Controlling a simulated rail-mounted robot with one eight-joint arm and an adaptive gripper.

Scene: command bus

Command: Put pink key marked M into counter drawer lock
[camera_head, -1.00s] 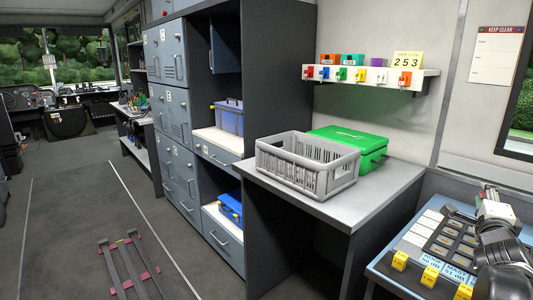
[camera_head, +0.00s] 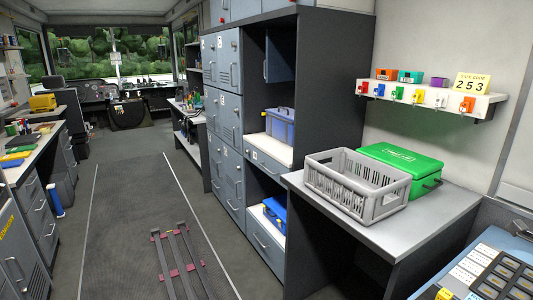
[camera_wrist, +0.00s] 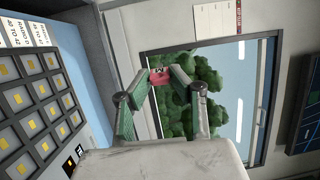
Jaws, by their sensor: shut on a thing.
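In the wrist view my gripper (camera_wrist: 159,76) is shut on a small pink key (camera_wrist: 158,78). The key sits between the fingertips and shows a dark mark too small to read surely. My gripper is not in the head view. In the head view, drawers (camera_head: 41,222) line the counter (camera_head: 27,160) on the left. Another drawer (camera_head: 267,168) is in the grey cabinet in the middle. I cannot make out a lock on any of them, so I cannot tell which is the task's drawer.
A grey crate (camera_head: 345,187) and a green box (camera_head: 400,168) stand on the right-hand table. A wall shelf (camera_head: 430,97) holds coloured keys and small boxes. Dark rails with red pieces (camera_head: 178,262) lie on the open aisle floor. A button panel (camera_wrist: 40,100) is near my gripper.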

